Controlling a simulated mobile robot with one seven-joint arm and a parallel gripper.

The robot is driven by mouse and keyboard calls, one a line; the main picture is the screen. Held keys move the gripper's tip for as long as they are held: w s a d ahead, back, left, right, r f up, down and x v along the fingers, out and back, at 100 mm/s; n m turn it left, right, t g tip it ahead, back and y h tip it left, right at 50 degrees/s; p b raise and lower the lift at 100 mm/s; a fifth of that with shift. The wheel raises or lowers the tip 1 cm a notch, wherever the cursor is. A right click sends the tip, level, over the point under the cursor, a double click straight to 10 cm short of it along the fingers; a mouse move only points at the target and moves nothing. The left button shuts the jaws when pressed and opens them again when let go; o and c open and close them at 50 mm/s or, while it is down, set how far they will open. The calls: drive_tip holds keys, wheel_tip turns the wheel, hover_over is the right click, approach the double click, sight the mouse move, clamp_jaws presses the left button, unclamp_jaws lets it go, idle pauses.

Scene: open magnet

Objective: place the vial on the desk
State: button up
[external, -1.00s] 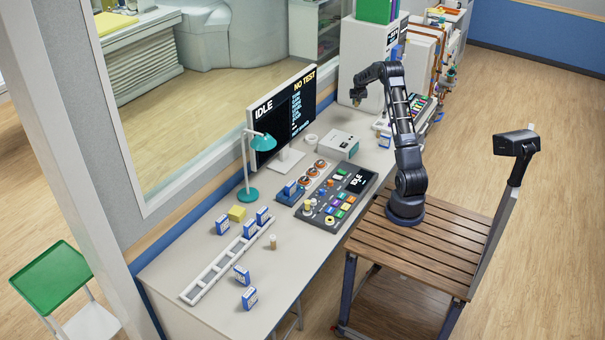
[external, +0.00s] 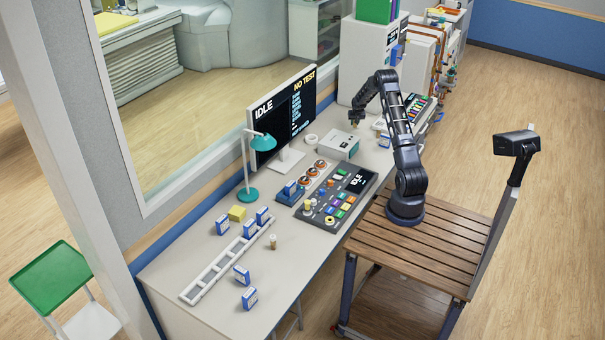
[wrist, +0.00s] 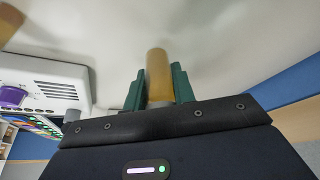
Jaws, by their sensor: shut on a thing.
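The vial (wrist: 158,72), an amber cylinder, stands between the two dark green fingers of my gripper (wrist: 157,88) in the wrist view. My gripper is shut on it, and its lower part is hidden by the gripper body. In the external view my gripper (external: 356,118) hangs low over the far part of the pale desk (external: 225,300), behind the white control box. The vial is too small there to make out clearly. I cannot tell whether it touches the desk. The pale desk surface (wrist: 220,50) fills much of the wrist view.
The white box (external: 340,145) is close to my gripper; it also shows at left in the wrist view (wrist: 50,80). A monitor (external: 283,112), lamp (external: 262,142) and button console (external: 335,198) stand nearer. A small tan-topped container (external: 273,242) stands beside the white rack (external: 215,270).

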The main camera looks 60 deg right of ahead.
sight(355, 127)
drive_tip(key=shift+f, duration=1.8)
drive_tip(key=o, duration=1)
drive_tip(key=shift+f, duration=0.15)
